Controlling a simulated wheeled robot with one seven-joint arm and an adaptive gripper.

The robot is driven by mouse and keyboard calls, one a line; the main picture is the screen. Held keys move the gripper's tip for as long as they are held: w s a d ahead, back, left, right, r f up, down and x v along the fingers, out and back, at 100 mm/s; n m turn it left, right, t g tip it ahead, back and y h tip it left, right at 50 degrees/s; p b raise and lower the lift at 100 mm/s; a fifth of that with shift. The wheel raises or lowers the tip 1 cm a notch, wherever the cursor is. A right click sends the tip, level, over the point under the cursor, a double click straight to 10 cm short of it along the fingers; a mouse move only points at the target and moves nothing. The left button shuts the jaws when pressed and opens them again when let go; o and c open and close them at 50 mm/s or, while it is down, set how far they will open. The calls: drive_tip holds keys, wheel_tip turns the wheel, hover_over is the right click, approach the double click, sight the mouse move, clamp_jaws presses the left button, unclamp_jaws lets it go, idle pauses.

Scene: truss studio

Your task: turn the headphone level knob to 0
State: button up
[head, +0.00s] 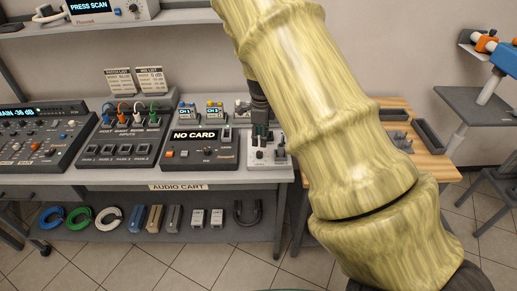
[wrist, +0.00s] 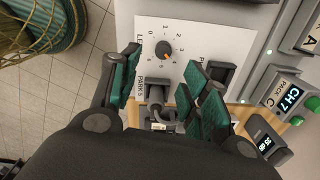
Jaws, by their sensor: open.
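The knob (wrist: 163,49) is a small round dark and orange dial on a white panel (wrist: 150,28) in the wrist view, ringed by printed numbers. The 0 mark is at its upper left in that view. Its exact setting is too small to read surely. My gripper (wrist: 163,84) is open, with teal-padded fingers on either side below the knob in the picture, apart from it and empty. In the head view my gripper (head: 262,132) is over the white panel (head: 256,161) at the right end of the cart and partly hides it.
A black rocker-like part (wrist: 219,73) and a dark fitting with a cable (wrist: 157,95) are near the fingers. In the head view, the NO CARD recorder (head: 197,151) stands left of the panel, with a wooden table (head: 430,158) to the right.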

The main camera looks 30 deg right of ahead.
sight(260, 152)
drive_tip(key=f, duration=0.4)
drive_tip(key=w+f+p, duration=0.1)
drive_tip(key=f, duration=0.1)
drive_tip(key=shift+s+f+p, duration=0.3)
drive_tip(key=shift+f, duration=0.3)
drive_tip(key=shift+w+f, duration=0.25)
drive_tip(key=shift+f, duration=0.5)
drive_tip(key=shift+s+r, duration=0.1)
clamp_jaws()
